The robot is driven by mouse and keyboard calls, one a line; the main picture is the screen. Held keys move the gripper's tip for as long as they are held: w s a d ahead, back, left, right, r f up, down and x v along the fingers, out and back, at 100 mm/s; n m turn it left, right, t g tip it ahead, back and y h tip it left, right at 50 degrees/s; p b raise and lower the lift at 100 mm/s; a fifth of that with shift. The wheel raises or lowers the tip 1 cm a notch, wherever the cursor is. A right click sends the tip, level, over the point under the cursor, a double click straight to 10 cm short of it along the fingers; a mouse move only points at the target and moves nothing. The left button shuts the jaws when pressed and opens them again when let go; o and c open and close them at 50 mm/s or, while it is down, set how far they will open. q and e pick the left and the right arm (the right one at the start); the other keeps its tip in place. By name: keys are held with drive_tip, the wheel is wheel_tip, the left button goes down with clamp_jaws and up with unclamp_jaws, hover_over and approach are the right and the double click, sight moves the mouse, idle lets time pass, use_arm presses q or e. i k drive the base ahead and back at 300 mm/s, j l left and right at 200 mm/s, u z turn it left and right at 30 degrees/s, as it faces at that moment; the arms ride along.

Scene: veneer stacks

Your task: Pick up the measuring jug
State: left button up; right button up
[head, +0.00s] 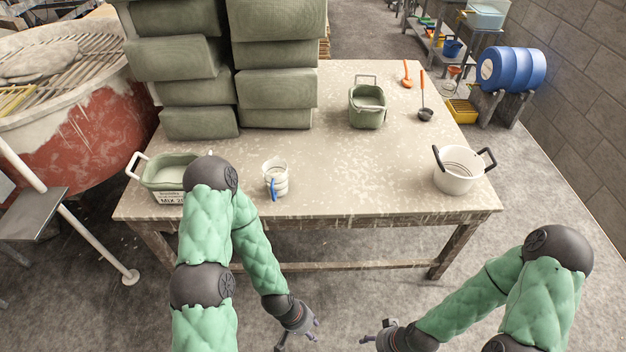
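The measuring jug (275,180), clear with a blue handle and pale contents, stands upright near the front edge of the table (330,190). Its handle faces the front. My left gripper (301,338) is in front of the table and below its top, well apart from the jug. Its fingers are spread and nothing is between them. My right gripper (372,338) is to the right of it, also in front of the table and apart from everything. Its fingers are small and partly hidden, so I cannot tell how far they are open.
A white bucket (458,176) with black handles is at the right.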

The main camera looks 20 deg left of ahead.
sight(275, 170)
drive_tip(key=u, duration=0.85)
